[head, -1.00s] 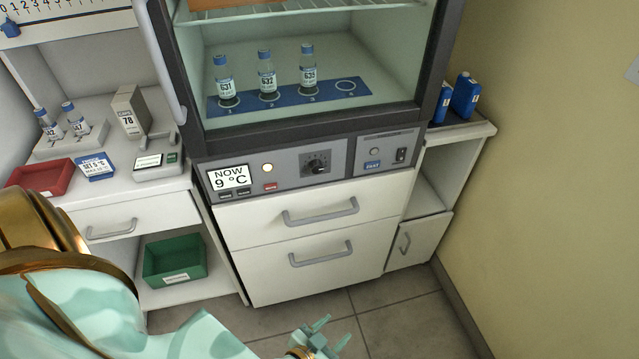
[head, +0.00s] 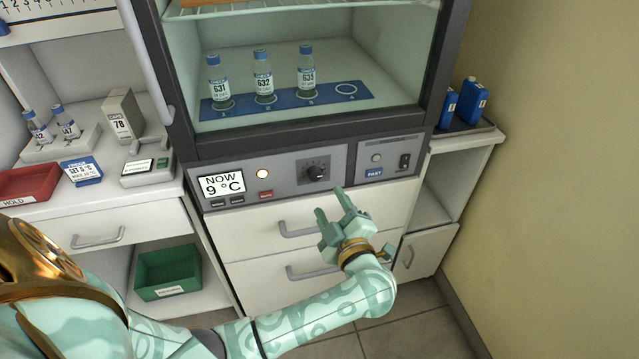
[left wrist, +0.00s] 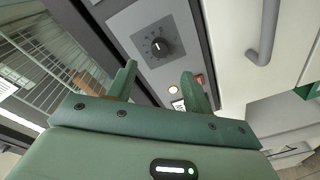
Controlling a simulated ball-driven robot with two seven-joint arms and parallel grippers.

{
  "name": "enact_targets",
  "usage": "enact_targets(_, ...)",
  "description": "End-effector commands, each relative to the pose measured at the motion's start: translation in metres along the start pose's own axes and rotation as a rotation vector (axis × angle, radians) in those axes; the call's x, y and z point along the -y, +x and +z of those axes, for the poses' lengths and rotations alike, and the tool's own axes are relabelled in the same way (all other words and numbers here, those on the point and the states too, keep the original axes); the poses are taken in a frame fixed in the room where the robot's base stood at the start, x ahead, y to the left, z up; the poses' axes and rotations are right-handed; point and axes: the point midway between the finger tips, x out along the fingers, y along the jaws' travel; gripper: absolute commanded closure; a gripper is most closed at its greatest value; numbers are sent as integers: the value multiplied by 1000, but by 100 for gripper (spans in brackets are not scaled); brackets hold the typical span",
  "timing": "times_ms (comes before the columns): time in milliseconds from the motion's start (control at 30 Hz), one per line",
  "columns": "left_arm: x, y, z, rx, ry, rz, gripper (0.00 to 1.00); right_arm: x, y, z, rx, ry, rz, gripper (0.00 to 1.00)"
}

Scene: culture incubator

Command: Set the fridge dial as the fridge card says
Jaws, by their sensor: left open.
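The fridge dial (head: 317,172) is a black knob on the grey panel under the fridge window. The display (head: 221,184) left of it reads NOW 9 °C. The fridge card (head: 82,171), blue and white, lies on the left counter; its small print seems to read SET 5 °C, not sharply. My left gripper (head: 331,203) is open and empty, in front of the drawers just below the dial. In the left wrist view the dial (left wrist: 160,47) shows beyond the two open fingers (left wrist: 159,72), apart from them. My right gripper is not in view.
A lit round lamp (head: 262,174) and a red button (head: 265,194) sit left of the dial. A switch (head: 404,162) is on the right panel. Drawer handles (head: 300,231) stick out below. Labelled bottles (head: 263,80) stand behind the fridge glass.

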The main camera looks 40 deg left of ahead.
Motion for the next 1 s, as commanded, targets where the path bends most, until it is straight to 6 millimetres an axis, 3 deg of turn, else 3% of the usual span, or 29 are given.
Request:
enact_targets(100,2,32,2,-4,2,4,49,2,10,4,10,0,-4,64)
enact_targets(300,2,68,2,-1,3,1,49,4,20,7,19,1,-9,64)
enact_targets(500,1,83,0,-1,2,1,49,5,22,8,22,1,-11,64)
enact_targets(767,0,84,0,0,1,0,49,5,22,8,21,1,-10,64)
enact_targets(933,0,84,0,0,1,0,93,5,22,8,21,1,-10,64)
enact_targets(1000,0,84,0,0,1,0,93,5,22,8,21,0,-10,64)
